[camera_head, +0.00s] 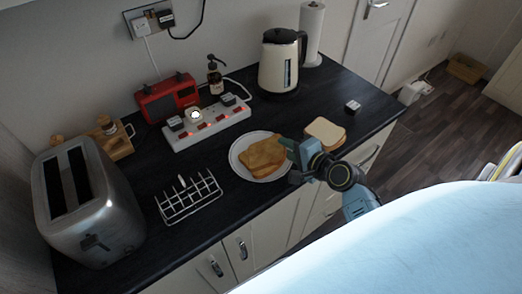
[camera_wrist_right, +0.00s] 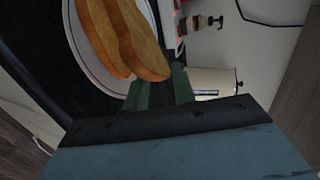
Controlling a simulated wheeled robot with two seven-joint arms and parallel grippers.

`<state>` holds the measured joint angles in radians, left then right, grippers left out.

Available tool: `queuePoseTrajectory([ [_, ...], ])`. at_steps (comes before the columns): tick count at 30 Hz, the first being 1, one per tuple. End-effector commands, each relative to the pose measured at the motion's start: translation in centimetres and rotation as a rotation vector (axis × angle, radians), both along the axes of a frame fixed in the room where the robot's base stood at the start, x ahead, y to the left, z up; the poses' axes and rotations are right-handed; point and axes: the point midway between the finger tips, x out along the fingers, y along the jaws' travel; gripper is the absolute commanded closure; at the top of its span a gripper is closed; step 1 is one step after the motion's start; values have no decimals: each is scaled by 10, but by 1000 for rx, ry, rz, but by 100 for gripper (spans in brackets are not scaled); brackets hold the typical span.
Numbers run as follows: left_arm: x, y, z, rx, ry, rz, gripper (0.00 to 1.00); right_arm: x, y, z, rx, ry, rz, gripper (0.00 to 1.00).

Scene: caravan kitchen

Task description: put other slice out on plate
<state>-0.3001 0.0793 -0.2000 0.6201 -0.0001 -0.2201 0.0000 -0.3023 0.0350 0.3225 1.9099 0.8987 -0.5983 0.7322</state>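A white plate (camera_head: 235,161) lies on the dark worktop and holds toasted slices (camera_head: 262,155). In the right wrist view the plate (camera_wrist_right: 75,40) carries two browned slices (camera_wrist_right: 132,42), one overlapping the other. My right gripper (camera_head: 287,146) is at the plate's right edge, close beside the toast. In the wrist view its two green fingers (camera_wrist_right: 160,86) stand apart with no slice between them; the upper slice's edge is just beyond the fingertips. The steel toaster (camera_head: 88,200) stands at the left; no bread shows in its slots. My left gripper is not in view.
Pale bread (camera_head: 325,132) lies right of the plate, partly behind my right gripper. An empty wire toast rack (camera_head: 190,197) stands left of the plate. A power strip (camera_head: 207,124), red radio (camera_head: 168,97) and kettle (camera_head: 280,62) are behind. The worktop's right end is mostly clear.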

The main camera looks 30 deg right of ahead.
Motion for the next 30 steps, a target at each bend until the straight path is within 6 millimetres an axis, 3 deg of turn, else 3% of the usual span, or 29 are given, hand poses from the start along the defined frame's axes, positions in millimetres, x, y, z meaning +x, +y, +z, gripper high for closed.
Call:
queuePoseTrajectory([
  [6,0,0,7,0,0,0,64,-16,-2,7,-1,0,-1,74],
  [17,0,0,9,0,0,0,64,-17,-3,8,-1,0,-1,74],
  [30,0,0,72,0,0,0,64,-39,-6,70,-2,2,1,74],
])
